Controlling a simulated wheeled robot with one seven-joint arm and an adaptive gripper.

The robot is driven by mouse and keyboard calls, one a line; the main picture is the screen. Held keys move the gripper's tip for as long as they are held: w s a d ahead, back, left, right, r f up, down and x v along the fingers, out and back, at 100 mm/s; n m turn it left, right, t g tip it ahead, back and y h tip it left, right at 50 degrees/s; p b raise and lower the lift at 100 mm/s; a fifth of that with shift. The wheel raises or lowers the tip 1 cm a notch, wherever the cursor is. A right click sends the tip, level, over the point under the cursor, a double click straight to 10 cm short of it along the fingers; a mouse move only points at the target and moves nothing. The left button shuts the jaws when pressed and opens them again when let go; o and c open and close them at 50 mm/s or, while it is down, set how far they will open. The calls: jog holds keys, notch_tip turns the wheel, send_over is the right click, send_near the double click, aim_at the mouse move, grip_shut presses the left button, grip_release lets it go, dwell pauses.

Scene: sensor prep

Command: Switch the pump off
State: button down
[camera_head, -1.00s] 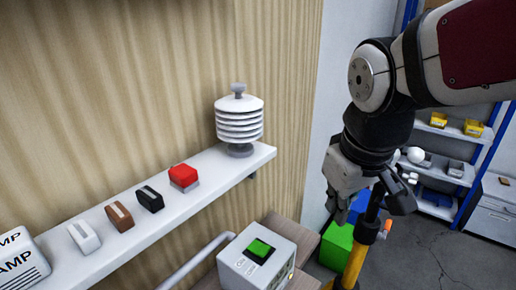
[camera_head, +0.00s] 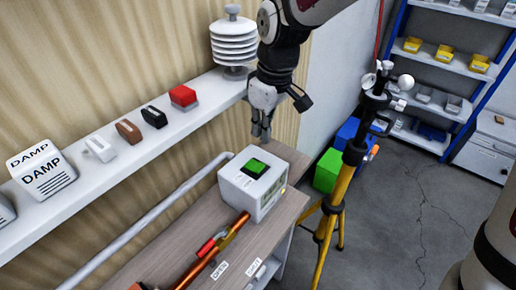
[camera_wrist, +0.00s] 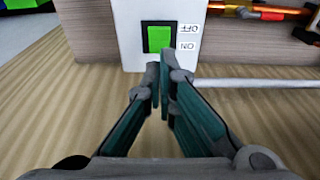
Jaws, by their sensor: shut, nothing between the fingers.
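The pump box (camera_head: 253,183) is a white-grey box on the wooden bench, with a green rocker switch (camera_head: 255,167) on its top. In the wrist view the green switch (camera_wrist: 159,39) sits beside the labels OFF and ON, which appear upside down. My gripper (camera_head: 262,138) is shut and empty, pointing down behind the box and apart from the switch. Which side of the rocker is pressed is hard to tell.
A shelf (camera_head: 204,112) above the bench holds a white louvred sensor (camera_head: 234,42), a red switch (camera_head: 183,97) and other small parts. A grey pipe (camera_head: 150,217) and a copper pipe (camera_head: 213,251) reach the box. A yellow tripod (camera_head: 339,195) stands to the right.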

aim_at(259, 167)
jog(key=f, duration=0.6)
jog(key=w+a+f, duration=0.1)
jog(key=f, duration=0.3)
jog(key=shift+a, duration=0.1)
dwell(0.3)
jog(key=shift+s+d+f+p, duration=0.4)
jog(key=shift+s+d+f, duration=0.05)
jog(key=shift+d+f, duration=0.1)
jog(key=shift+w+a, duration=0.1)
jog(key=shift+a, duration=0.05)
jog(key=shift+w+a+r+b, duration=0.15)
jog(key=shift+w+a+b, duration=0.15)
jog(key=shift+w+a, duration=0.15)
jog(key=shift+a, duration=0.1)
